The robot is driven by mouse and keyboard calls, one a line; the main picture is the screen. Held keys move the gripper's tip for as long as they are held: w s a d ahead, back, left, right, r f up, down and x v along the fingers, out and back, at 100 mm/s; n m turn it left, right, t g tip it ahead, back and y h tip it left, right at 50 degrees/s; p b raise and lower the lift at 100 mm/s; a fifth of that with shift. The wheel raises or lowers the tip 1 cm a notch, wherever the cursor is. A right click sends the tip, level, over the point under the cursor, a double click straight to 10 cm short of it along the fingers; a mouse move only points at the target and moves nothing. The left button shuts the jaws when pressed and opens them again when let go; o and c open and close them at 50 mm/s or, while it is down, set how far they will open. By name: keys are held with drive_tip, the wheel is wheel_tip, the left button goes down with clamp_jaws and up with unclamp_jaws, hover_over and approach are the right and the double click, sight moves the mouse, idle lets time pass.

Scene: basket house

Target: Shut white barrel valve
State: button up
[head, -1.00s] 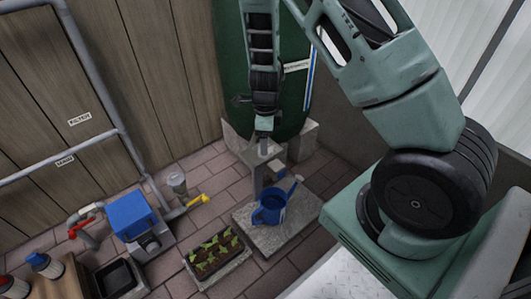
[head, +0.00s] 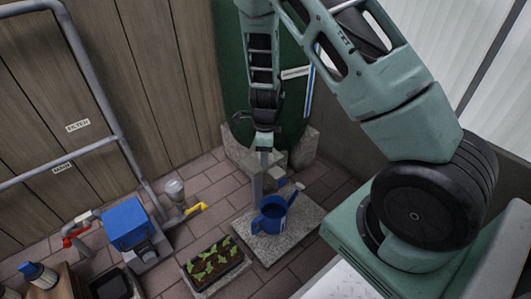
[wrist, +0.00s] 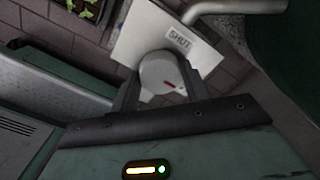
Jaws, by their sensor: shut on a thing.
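The valve's pale round knob (wrist: 158,70) sits in front of a white plate (wrist: 133,38) in the wrist view. The plate carries a "SHUT" label (wrist: 179,40). My gripper (wrist: 160,82) is shut on the knob, with one finger on each side. In the head view my gripper (head: 264,140) points down in front of the dark green barrel (head: 236,85); the knob is too small or hidden to make out there.
A grey pipe (wrist: 240,7) runs beside the plate. Below my gripper, a blue watering can (head: 270,220) stands on a stone slab (head: 300,222). A seedling tray (head: 213,265), a blue-topped box (head: 128,222) and a yellow-handled tap (head: 196,209) are to the left.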

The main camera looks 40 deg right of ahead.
drive_tip(key=shift+n, duration=0.3)
drive_tip(key=n+p, duration=0.3)
drive_tip(key=shift+r, duration=0.2)
drive_tip(key=n+p, duration=0.4)
drive_tip(key=n, duration=0.2)
drive_tip(key=n+p, duration=0.3)
drive_tip(key=n, duration=0.1)
drive_tip(key=shift+f+n+p, duration=0.15)
drive_tip(key=shift+n+p, duration=0.95)
drive_tip(key=shift+n, duration=1)
drive_tip(key=o, duration=1)
